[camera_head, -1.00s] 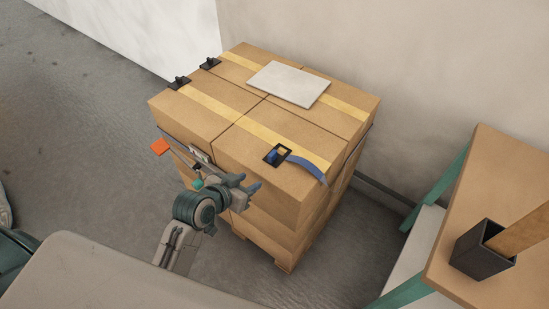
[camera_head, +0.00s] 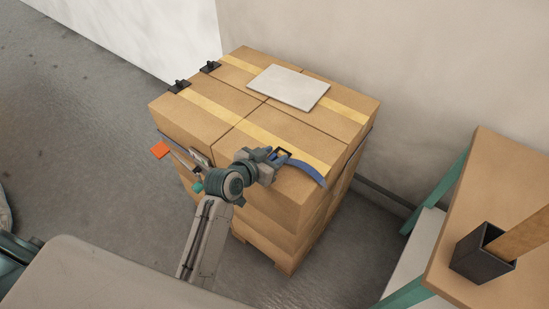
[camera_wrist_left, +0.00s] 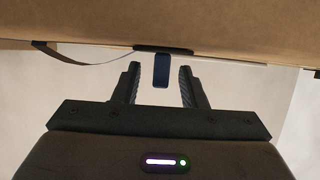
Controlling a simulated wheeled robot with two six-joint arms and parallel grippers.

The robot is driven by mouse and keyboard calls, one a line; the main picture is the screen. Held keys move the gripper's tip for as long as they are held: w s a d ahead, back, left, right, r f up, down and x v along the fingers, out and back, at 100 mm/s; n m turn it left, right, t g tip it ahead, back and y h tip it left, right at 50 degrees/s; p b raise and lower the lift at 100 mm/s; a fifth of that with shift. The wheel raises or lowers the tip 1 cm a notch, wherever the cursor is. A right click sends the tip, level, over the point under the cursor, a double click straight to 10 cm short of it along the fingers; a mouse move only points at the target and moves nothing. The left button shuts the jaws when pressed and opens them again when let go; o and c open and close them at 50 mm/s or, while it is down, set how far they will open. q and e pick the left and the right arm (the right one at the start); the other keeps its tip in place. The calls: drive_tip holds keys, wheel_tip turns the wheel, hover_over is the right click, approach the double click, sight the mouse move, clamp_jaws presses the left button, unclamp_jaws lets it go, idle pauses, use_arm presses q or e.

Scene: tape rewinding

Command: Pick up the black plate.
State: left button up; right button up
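A small black plate (camera_head: 284,151) lies on top of the front right carton, beside the yellow tape and a curved blue strap (camera_head: 306,170). My left gripper (camera_head: 275,157) reaches over the front edge to it and partly hides it. In the left wrist view, the black plate (camera_wrist_left: 163,49) shows edge-on against the carton, with a dark block (camera_wrist_left: 161,71) standing out from it. My left gripper (camera_wrist_left: 158,84) is open, with a finger on each side of the block and a visible gap on both sides. My right gripper is not in view.
Two more black plates (camera_head: 179,86) (camera_head: 210,67) sit at the carton stack's left edge. A flat grey panel (camera_head: 289,87) lies on top. An orange tag (camera_head: 160,150) hangs at the left front. A table (camera_head: 452,264) with a dark holder (camera_head: 480,257) stands right.

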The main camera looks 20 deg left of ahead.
use_arm(q)
drive_tip(key=shift+w+d+f, duration=0.15)
drive_tip(key=shift+w+f, duration=0.05)
drive_tip(key=shift+w, duration=0.2)
drive_tip(key=shift+s, duration=0.1)
drive_tip(key=shift+c, duration=0.2)
clamp_jaws()
drive_tip(key=shift+r, duration=0.15)
